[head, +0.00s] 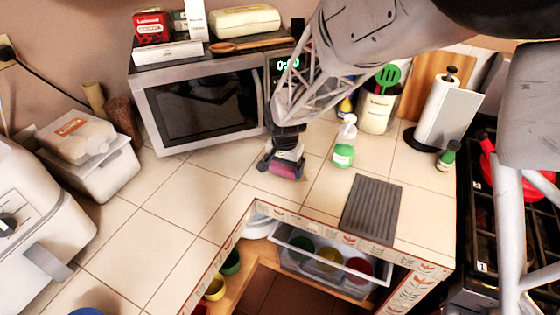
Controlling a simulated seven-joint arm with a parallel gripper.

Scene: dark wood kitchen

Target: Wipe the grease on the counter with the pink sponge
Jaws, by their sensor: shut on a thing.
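The pink sponge (284,167) is in my gripper (281,171), which is shut on it. It is held low over the tiled counter (217,199), in front of the right end of the microwave. I cannot tell whether the sponge touches the tiles. My arm comes down from the upper right and hides part of the wall and the microwave's right side. I cannot make out a grease patch on the counter; any grease under the sponge is hidden.
A green-labelled pump bottle (344,143) stands right of the sponge, with a dark ribbed mat (371,208) in front. The microwave (203,101) is behind. An open drawer with coloured bowls (330,257) lies below the counter edge. Tiles left of the sponge are clear.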

